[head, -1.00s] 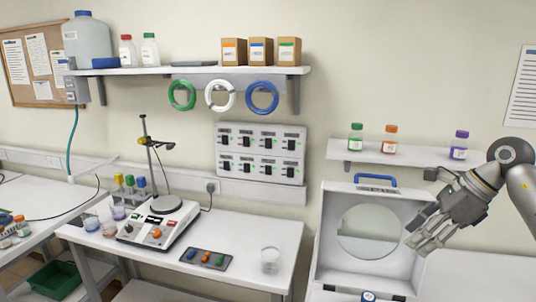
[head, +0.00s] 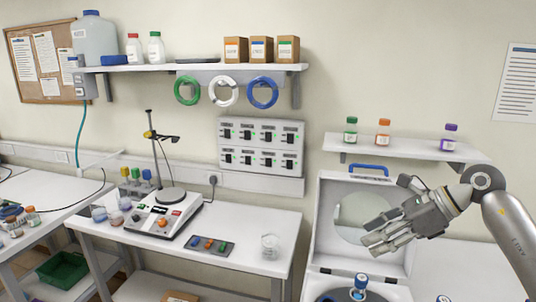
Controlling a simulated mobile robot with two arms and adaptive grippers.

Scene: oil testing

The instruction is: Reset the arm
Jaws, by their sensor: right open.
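My right gripper (head: 374,236) is open and empty. It hangs in front of the raised lid of a white case-like device (head: 327,215), covering part of the lid's round window (head: 356,208). My right arm comes in from the right edge. A blue-capped vial (head: 360,287) stands at the device's dark round opening, below the gripper and apart from it. My left gripper is not in view.
A wall shelf (head: 400,147) with green, orange and purple-capped bottles is above the device. To the left, a table (head: 265,222) holds a hotplate stirrer (head: 158,221), a beaker (head: 270,246) and a small tray (head: 209,245).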

